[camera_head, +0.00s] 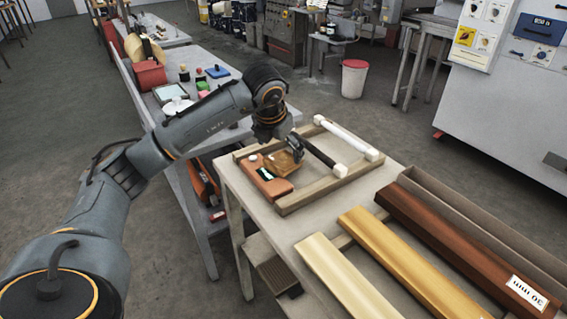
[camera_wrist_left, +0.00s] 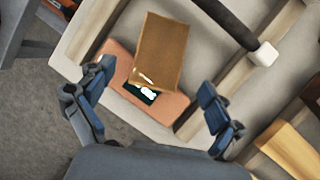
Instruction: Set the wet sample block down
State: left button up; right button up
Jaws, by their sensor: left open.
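The sample block (camera_head: 285,163) is a brown, glossy wooden piece in the wooden frame tray (camera_head: 320,198) on the table. In the left wrist view the block (camera_wrist_left: 162,48) lies with its near end over an orange-brown device (camera_wrist_left: 117,65) that has a dark display. The device (camera_head: 263,178) also shows in the head view. My left gripper (camera_head: 294,150) is above the block; in its wrist view the gripper (camera_wrist_left: 155,88) is open, with its fingers apart on either side. Whether the block touches the device is hard to tell. My right gripper is not in view.
A black rod (camera_head: 320,153) and a white rod (camera_head: 345,137) with white end blocks lie across the tray's right part. Yellow and red-brown profiles (camera_head: 405,262) fill the table's near right. A side bench (camera_head: 160,108) with small items stands left.

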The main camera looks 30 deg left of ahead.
aim_at(283, 160)
pick_arm(q)
jog(key=p+x, duration=0.1)
jog(key=x, duration=0.5)
jog(key=shift+w+r, duration=0.15)
jog(key=shift+w, duration=0.05)
jog(key=c, duration=1.4)
